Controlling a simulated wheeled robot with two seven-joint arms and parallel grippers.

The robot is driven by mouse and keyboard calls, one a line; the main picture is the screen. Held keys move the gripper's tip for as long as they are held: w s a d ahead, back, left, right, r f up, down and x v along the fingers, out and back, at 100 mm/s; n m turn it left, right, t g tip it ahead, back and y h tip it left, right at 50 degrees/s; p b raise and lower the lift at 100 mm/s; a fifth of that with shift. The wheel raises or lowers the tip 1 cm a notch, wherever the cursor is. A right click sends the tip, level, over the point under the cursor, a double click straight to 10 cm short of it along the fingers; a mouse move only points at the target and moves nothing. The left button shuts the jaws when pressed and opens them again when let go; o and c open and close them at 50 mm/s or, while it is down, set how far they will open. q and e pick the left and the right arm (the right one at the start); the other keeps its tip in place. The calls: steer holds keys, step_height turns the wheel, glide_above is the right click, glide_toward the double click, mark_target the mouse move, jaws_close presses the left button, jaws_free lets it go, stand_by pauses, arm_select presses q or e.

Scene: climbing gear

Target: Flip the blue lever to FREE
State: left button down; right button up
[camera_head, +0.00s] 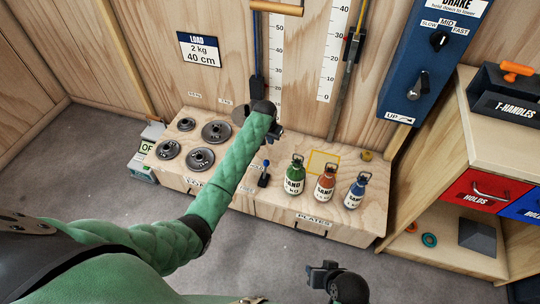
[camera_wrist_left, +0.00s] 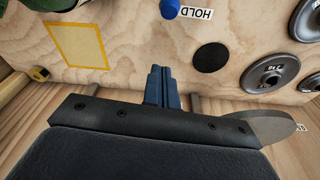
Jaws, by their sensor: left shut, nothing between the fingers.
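The blue lever (camera_head: 265,169) stands on the wooden bench top, a blue knob on a dark stem and base. Its blue knob (camera_wrist_left: 169,9) also shows at the top edge of the left wrist view, beside a HOLD label (camera_wrist_left: 195,14). I cannot read a FREE label in either view. My left gripper (camera_head: 278,129) is shut and empty, behind the lever near the back panel. Its fingers (camera_wrist_left: 160,76) show together in the left wrist view, apart from the knob. My right gripper (camera_head: 322,272) is low at the bottom of the head view, far from the lever; its jaws are unclear.
Green (camera_head: 294,175), orange (camera_head: 326,184) and blue (camera_head: 356,191) sand bottles stand right of the lever, near a yellow square outline (camera_head: 311,157). Several dark weight plates (camera_head: 216,132) lie to the left. A blue brake panel (camera_head: 430,60) is at upper right.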

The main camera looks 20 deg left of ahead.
mark_target(265, 171)
arm_select(q)
steer(key=shift+f, duration=0.1)
steer(key=shift+f, duration=0.1)
